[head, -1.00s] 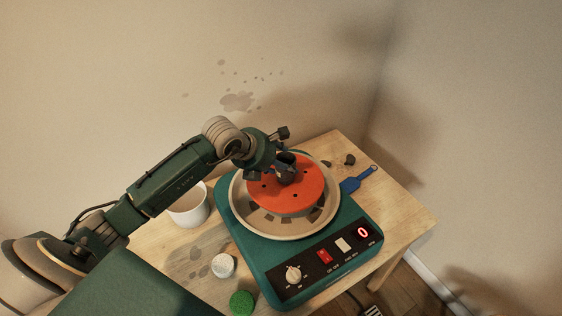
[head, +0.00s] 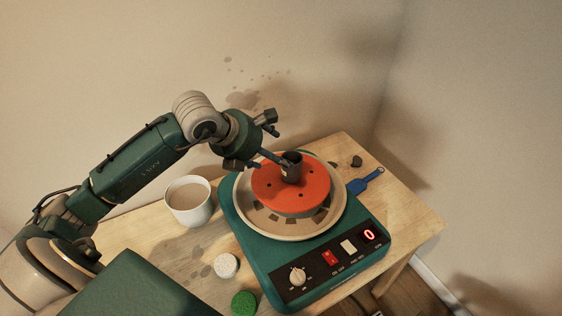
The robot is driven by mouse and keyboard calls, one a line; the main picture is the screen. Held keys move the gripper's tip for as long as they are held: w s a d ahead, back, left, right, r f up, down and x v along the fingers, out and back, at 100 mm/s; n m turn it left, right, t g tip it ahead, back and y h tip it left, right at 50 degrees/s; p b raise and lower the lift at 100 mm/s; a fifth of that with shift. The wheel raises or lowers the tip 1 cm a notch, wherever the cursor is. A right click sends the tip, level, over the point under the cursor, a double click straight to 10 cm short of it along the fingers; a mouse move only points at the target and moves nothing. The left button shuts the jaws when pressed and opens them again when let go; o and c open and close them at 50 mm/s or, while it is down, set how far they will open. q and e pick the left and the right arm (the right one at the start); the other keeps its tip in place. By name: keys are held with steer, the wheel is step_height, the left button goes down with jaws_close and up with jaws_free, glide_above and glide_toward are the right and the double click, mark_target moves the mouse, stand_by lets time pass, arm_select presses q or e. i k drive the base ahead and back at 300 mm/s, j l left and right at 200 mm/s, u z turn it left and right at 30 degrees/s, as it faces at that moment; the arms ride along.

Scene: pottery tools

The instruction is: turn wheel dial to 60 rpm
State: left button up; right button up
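The green pottery wheel (head: 262,250) stands on the wooden table. Its white dial (head: 297,276) is at the left end of the black front panel, with nothing touching it. The red display (head: 369,236) reads 0. An orange disc (head: 265,199) sits in the wheel's pale basin, and a dark cylinder (head: 292,170) stands upright on it. My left gripper (head: 263,147) is up and left of the cylinder, its fingers spread and apparently empty. One fingertip looks close to the cylinder; I cannot tell if they touch. My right gripper is not in view.
A red switch (head: 330,257) and a white switch (head: 348,247) lie between dial and display. A white cup (head: 188,208), a white round piece (head: 227,265) and a green round piece (head: 244,303) are on the left. A blue tool (head: 366,181) lies at the right.

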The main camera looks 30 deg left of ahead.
mark_target(297, 276)
steer(key=k+l, duration=1.15)
steer(key=k, duration=0.15)
